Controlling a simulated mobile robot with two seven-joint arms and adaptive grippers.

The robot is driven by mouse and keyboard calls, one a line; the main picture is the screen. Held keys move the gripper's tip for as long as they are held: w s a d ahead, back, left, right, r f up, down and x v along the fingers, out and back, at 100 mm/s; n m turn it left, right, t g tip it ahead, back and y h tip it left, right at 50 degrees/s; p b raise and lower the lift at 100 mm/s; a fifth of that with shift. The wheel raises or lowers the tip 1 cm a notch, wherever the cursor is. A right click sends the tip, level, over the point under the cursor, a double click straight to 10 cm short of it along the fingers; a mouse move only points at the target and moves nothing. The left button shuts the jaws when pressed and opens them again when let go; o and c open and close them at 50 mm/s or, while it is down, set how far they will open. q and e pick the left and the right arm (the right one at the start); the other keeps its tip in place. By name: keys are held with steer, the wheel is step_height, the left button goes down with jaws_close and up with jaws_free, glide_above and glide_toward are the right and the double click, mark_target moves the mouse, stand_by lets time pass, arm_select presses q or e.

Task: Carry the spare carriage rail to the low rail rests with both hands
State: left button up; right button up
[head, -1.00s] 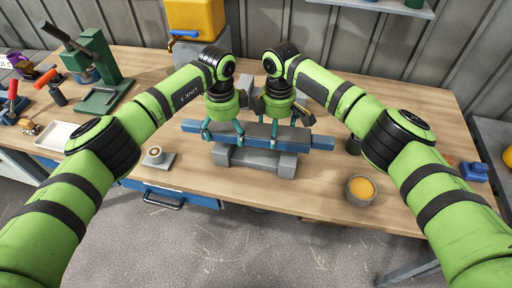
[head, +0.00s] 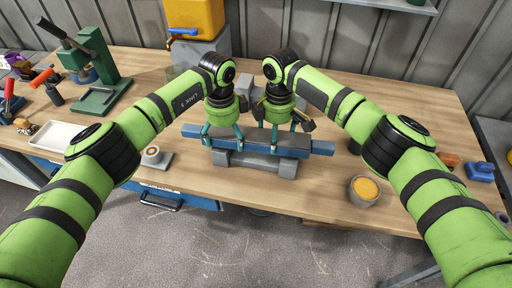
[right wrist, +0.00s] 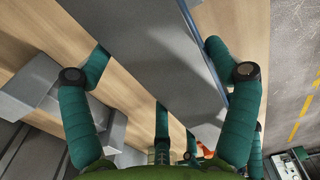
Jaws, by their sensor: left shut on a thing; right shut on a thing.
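The spare carriage rail (head: 321,147), a long blue-grey bar, lies level across the picture, close above or on the low grey rail rests (head: 258,164) on the bench; I cannot tell whether it touches them. My left gripper (head: 223,134) is shut on the rail left of its middle. My right gripper (head: 284,132) is shut on it right of its middle. The rail partly hides the rests.
A green press (head: 98,75) and a white tray (head: 60,137) are at left. A yellow container (head: 195,20) is behind. The right rear bench is clear.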

arm_select(q)
steer(key=shift+d+f+b, duration=0.15)
steer(key=shift+f+b, duration=0.35)
steer(key=shift+b, duration=0.1)
arm_select(e)
steer(key=shift+w+f, duration=0.15)
steer(key=shift+f, duration=0.35)
arm_select(q)
steer(key=o, duration=1.5)
steer(key=shift+s+f, duration=0.1)
steer(key=shift+c, duration=0.2)
arm_select(e)
steer(key=o, duration=1.5)
steer(key=shift+f, duration=0.1)
steer(key=shift+c, duration=0.2)
arm_select(q)
steer(key=shift+s, duration=0.15)
arm_select(e)
steer(key=shift+s, duration=0.25)
arm_select(q)
steer(key=shift+r, duration=0.25)
step_height(320, 180, up, 12)
steer(key=shift+f, duration=0.2)
arm_select(e)
step_height(320, 180, up, 12)
arm_select(q)
steer(key=shift+r, duration=0.2)
arm_select(e)
steer(key=shift+r, duration=0.2)
